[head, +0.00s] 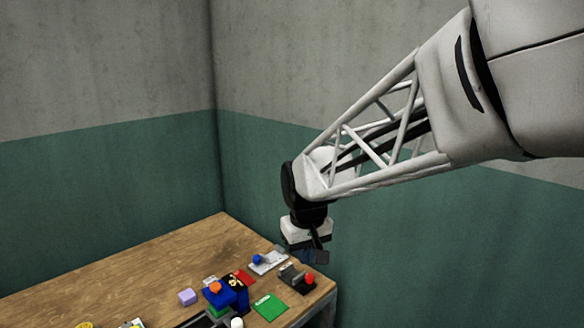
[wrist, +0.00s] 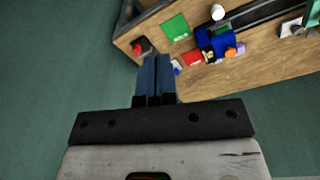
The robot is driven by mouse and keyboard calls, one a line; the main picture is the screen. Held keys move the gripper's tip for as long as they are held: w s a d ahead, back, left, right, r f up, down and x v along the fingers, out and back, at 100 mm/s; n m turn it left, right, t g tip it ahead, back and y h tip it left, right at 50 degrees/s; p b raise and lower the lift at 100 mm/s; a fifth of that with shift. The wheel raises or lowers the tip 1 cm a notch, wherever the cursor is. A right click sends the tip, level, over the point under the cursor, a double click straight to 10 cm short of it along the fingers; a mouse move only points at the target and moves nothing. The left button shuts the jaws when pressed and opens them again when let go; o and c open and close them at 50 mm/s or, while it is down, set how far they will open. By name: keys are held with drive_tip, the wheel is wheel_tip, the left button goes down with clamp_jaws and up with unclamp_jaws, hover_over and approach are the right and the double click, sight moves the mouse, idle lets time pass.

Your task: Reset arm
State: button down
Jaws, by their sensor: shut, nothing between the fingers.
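My gripper (wrist: 155,74) shows in the wrist view with its two blue-grey fingers pressed together and nothing between them. In the head view my gripper (head: 318,257) hangs below my white lattice arm, pointing down near the table's right-hand corner. From the head view its exact height above the table is hard to judge. The wooden table (head: 120,266) lies below and to the left; it also shows in the wrist view (wrist: 270,72).
On the table are a blue press (head: 222,297), a green plate (head: 270,307), a red plate (head: 244,276), a dark block with a red button (head: 294,277), a light plate with a blue knob (head: 268,263) and a lilac cube (head: 187,297). Walls (head: 110,165) stand behind. The table's back left is clear.

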drive_tip(key=s+d+m, duration=0.2)
drive_tip(key=s+d, duration=0.6)
drive_tip(key=s, duration=0.3)
drive_tip(key=s+d+m+t, duration=0.1)
drive_tip(key=s+d+m, duration=0.1)
drive_tip(key=s+d, duration=0.5)
drive_tip(key=s, duration=0.5)
drive_tip(key=shift+s+d+r+m, duration=0.25)
drive_tip(key=shift+d+m, duration=0.1)
drive_tip(key=shift+m, duration=0.05)
